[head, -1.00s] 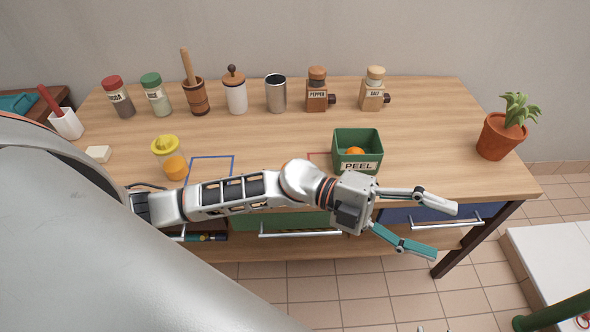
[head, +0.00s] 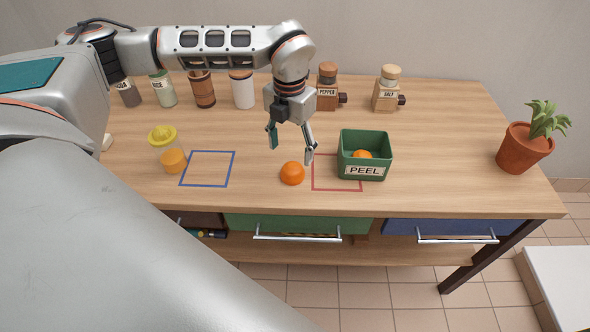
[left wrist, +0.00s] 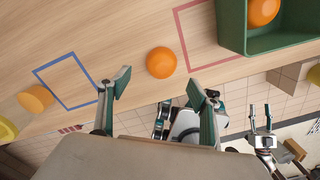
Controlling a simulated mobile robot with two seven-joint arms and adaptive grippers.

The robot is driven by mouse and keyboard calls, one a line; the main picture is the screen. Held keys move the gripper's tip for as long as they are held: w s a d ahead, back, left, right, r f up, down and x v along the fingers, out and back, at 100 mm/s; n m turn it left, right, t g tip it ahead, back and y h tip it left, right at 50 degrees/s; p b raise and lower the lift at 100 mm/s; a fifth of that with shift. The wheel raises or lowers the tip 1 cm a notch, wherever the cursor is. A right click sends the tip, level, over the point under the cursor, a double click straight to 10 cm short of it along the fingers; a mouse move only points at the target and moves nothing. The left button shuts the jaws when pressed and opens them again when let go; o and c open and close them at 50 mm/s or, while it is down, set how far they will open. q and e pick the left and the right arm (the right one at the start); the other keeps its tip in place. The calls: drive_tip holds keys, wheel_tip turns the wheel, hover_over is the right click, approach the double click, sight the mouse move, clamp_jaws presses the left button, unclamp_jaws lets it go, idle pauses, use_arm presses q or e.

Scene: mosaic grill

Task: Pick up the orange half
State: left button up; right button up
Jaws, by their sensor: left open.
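An orange half (head: 292,174) lies on the wooden table, rounded side up, between the blue and red outlined squares. It also shows in the left wrist view (left wrist: 161,62). My left gripper (head: 291,149) is open and empty, pointing down above and just behind the orange half. In the left wrist view its fingers (left wrist: 158,84) are apart, with the orange half beyond the gap between the tips. They do not touch it.
The green PEEL bin (head: 365,141) with an orange piece (head: 361,154) inside stands close to the right. A pepper mill (head: 327,88) and other containers line the back. The table's front edge is near the orange half.

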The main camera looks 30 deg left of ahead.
sight(291, 167)
use_arm(q)
drive_tip(key=shift+a+f, duration=0.2)
drive_tip(key=shift+f, duration=1)
drive_tip(key=f, duration=0.4)
drive_tip(key=shift+s+d+f+b, duration=0.1)
drive_tip(key=shift+s+d+b, duration=0.2)
drive_tip(key=shift+d, duration=0.05)
drive_tip(key=shift+f, duration=0.55)
drive_tip(key=c, duration=1)
